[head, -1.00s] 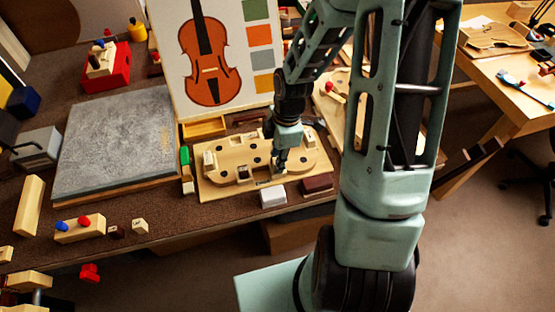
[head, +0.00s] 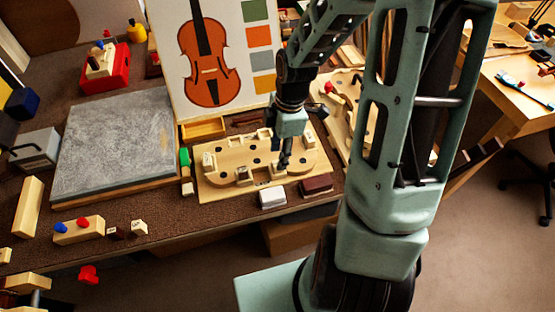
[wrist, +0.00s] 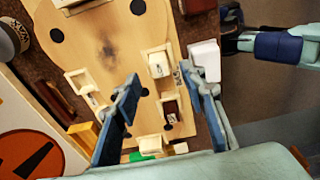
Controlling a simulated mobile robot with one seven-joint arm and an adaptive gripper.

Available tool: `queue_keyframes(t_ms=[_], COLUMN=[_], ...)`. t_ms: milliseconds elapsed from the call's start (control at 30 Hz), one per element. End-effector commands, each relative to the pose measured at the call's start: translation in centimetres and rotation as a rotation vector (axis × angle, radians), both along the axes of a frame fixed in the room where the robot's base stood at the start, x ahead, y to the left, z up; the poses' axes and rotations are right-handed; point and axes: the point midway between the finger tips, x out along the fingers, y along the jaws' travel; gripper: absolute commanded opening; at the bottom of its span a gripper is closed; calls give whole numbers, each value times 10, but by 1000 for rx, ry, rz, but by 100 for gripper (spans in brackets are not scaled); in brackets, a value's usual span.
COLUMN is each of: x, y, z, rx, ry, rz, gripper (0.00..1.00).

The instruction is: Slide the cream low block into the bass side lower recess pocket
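The light wooden violin-shaped board (head: 225,186) lies on the bench, with small raised pocket frames around its edge. It also shows in the wrist view (wrist: 105,45). A cream block (wrist: 159,66) with a dark mark on top sits in a pocket frame near the board's front edge. Whether it is fully seated I cannot tell. My gripper (wrist: 157,72) is open, its blue fingers on either side of that pocket and apart from the block. In the head view my gripper (head: 284,165) is just above the board and hides much of this pocket.
A white block (head: 272,198) and a dark brown block (head: 316,185) lie in front of the board. A brown block (wrist: 171,108) sits in the neighbouring pocket. A green piece (head: 184,157) stands left of the board. The violin picture panel (head: 230,60) rises behind.

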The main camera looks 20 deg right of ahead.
Motion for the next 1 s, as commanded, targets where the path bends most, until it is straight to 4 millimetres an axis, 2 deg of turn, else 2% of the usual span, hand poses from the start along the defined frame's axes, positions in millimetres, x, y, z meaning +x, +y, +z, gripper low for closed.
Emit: queue_keyframes(t_ms=[33, 200, 400, 600, 1000], x=[1, 1, 0, -1, -1], y=[-2, -6, -9, -9, -9], z=[11, 42, 66, 73, 73], rx=[-2, -2, -1, 1, 1], ry=[-5, -4, -3, 1, 1], rz=[-5, -2, -1, -1, -1], gripper=[38, 38, 38, 38, 38])
